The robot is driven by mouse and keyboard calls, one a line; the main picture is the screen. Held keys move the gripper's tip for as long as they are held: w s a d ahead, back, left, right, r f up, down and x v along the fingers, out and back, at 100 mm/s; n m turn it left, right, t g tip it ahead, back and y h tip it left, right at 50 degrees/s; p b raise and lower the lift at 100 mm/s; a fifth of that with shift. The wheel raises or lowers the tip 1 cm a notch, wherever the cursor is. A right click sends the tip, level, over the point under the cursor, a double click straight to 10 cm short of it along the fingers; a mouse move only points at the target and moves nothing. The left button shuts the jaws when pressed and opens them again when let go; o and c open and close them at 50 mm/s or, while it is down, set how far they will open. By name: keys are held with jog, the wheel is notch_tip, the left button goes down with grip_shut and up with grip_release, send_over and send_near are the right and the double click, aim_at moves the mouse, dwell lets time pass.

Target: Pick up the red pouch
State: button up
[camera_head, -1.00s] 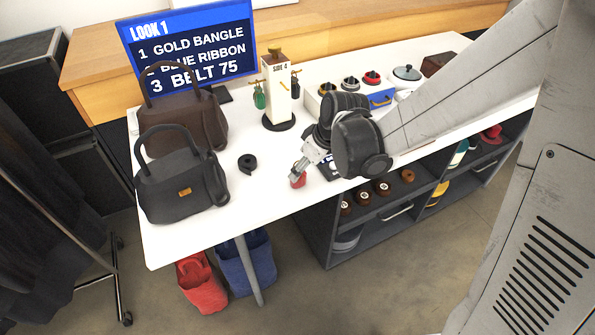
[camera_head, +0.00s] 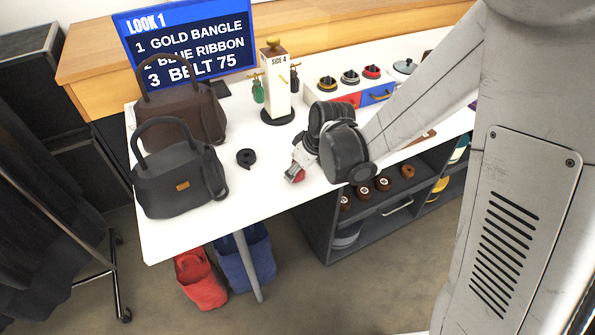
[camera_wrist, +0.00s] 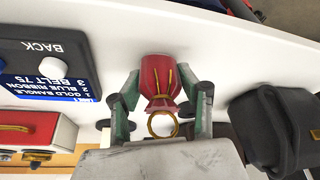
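The red pouch (camera_wrist: 157,80) has gold cords and a gold ring. It sits between the two fingertips of my gripper (camera_wrist: 160,86) in the wrist view, and a finger appears to touch it on each side. In the head view the pouch (camera_head: 299,177) is partly hidden by my gripper (camera_head: 294,174) near the front edge of the white table (camera_head: 245,205). I cannot tell whether the pouch is clear of the tabletop.
A black coiled belt (camera_head: 246,158) lies to the left, with a dark grey handbag (camera_head: 175,185) and a brown handbag (camera_head: 185,118) beyond. A white stand (camera_head: 278,88) and a drawer unit (camera_head: 345,98) are behind. A shelf unit (camera_head: 350,232) stands below at the right.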

jog(key=shift+c, duration=1.4)
jog(key=shift+r, duration=0.15)
jog(key=shift+r, duration=0.3)
notch_tip(320, 180, up, 4)
jog(key=shift+s+f+p, duration=0.1)
jog(key=shift+p, duration=0.55)
jog(key=s+a+r+p, duration=0.1)
jog(key=s+a+r, duration=0.5)
jog(key=s+a, duration=0.2)
jog(key=shift+s+r+p, duration=0.15)
jog(key=shift+s+p, duration=0.05)
jog(key=shift+p, duration=0.15)
